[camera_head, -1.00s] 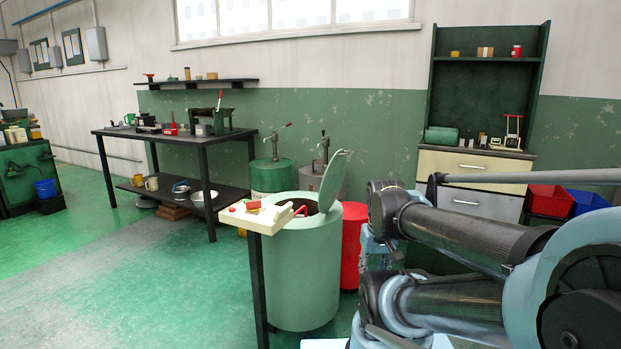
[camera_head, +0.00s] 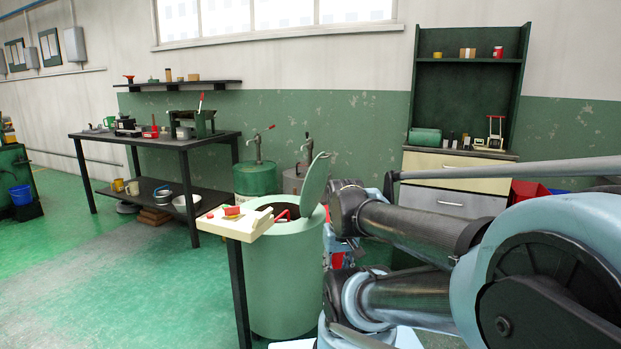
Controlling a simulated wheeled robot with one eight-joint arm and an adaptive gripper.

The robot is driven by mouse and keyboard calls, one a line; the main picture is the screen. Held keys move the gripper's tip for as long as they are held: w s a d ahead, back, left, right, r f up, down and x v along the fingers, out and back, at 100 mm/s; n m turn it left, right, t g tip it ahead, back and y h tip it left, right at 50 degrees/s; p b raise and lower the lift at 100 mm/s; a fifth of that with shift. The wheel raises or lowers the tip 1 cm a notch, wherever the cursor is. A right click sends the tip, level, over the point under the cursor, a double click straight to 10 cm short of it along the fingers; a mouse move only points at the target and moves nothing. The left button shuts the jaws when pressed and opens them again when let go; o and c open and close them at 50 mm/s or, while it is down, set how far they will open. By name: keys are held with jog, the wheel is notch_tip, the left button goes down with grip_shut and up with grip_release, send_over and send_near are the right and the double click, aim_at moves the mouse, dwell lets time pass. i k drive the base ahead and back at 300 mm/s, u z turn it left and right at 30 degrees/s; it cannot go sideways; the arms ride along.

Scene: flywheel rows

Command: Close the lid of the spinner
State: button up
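The spinner (camera_head: 285,285) is a pale green upright cylinder left of my arm in the head view. Its round lid (camera_head: 315,183) stands open, tilted up steeply at the right rear of the rim. The dark opening shows, with a red part (camera_head: 284,214) at it. A cream control ledge (camera_head: 236,225) with red parts sits at the spinner's front left. My arm's dark and light blue links fill the right side, close beside the spinner. I cannot make out my gripper in this view.
A dark workbench (camera_head: 185,142) with tools and a lower shelf stands at the back left. A green drum (camera_head: 257,178) with a pump stands behind the spinner. A cabinet with drawers (camera_head: 455,165) stands at the back right.

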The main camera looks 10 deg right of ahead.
aim_at(314, 184)
jog(key=i, duration=0.85)
jog(key=z, duration=0.95)
jog(key=k, duration=0.7)
jog(key=u, duration=0.45)
